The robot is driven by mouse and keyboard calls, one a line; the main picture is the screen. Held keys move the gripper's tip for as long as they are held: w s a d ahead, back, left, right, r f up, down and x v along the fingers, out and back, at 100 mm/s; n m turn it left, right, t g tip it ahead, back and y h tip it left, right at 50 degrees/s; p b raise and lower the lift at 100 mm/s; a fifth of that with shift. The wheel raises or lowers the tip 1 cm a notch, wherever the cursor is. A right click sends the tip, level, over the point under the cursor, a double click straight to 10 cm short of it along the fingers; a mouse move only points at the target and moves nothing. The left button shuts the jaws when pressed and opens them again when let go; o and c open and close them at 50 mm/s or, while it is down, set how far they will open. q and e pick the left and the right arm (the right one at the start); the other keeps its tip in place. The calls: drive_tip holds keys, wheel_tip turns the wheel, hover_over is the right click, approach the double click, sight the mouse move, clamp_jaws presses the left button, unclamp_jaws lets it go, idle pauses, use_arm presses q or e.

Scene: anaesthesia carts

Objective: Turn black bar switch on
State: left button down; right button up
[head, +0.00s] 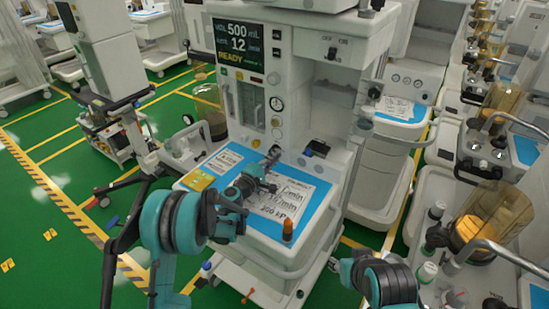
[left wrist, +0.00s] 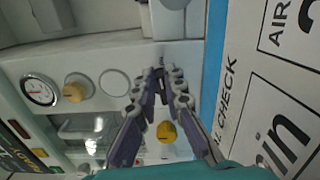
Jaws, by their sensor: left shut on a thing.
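A black switch (head: 331,52) sits beneath the OFF and ON labels on the upper right panel of the central cart (head: 300,75), clear of my grippers. My left gripper (head: 270,160) is low at the cart's front, above the blue-edged work surface and below the gauge column. In the left wrist view its fingertips (left wrist: 160,84) are closed together on a small dark part, mostly hidden between them; I cannot tell its shape. A yellow knob (left wrist: 167,131) is just beside the fingers.
An orange-brown bottle (head: 287,231) stands at the work surface's front edge.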

use_arm(q)
drive_tip(key=shift+f+m, duration=0.15)
drive_tip(key=shift+m, duration=0.55)
drive_tip(key=c, duration=1.6)
unclamp_jaws()
drive_tip(key=shift+d, duration=0.1)
drive_tip(key=v, duration=1.2)
